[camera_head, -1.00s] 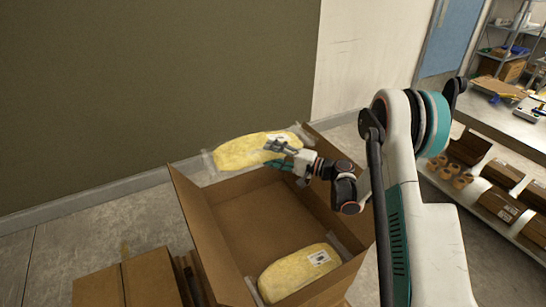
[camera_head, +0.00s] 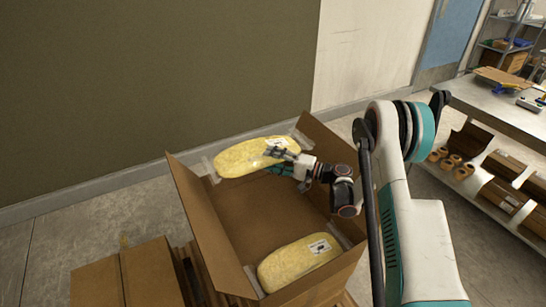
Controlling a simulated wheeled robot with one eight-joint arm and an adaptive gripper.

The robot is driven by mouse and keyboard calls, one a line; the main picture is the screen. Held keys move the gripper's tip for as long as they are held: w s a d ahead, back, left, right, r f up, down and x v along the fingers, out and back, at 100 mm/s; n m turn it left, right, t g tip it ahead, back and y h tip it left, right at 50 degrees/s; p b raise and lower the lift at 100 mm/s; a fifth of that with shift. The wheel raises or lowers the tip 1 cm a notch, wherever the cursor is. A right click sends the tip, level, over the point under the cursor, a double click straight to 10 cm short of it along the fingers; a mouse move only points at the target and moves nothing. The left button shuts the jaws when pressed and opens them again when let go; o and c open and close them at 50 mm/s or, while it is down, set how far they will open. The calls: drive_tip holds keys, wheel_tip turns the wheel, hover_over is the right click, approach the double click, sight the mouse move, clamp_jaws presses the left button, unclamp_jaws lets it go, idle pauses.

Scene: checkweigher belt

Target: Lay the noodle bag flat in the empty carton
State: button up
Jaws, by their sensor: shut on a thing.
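A yellow noodle bag (camera_head: 240,158) with a white label hangs over the far end of an open carton (camera_head: 207,225). My gripper (camera_head: 276,156) is shut on the label end of this bag, at its right side. The bag looks roughly level and hides part of the carton's far edge. The rest of the carton's brown floor is bare. The carton's flaps stand open.
Closed cartons (camera_head: 125,275) stand to the left of the open carton. A steel bench (camera_head: 505,118) at the right has a lower shelf with tape rolls (camera_head: 451,162) and boxes. A dark wall stands behind. Bare floor lies between the cartons and the bench.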

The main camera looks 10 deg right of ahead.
wheel_tip(320, 180, down, 14)
drive_tip(key=b, duration=0.5)
idle(0.6)
drive_tip(key=o, duration=1.6)
drive_tip(key=shift+f, duration=0.1)
wheel_tip(320, 180, up, 10)
drive_tip(key=shift+r, duration=0.1)
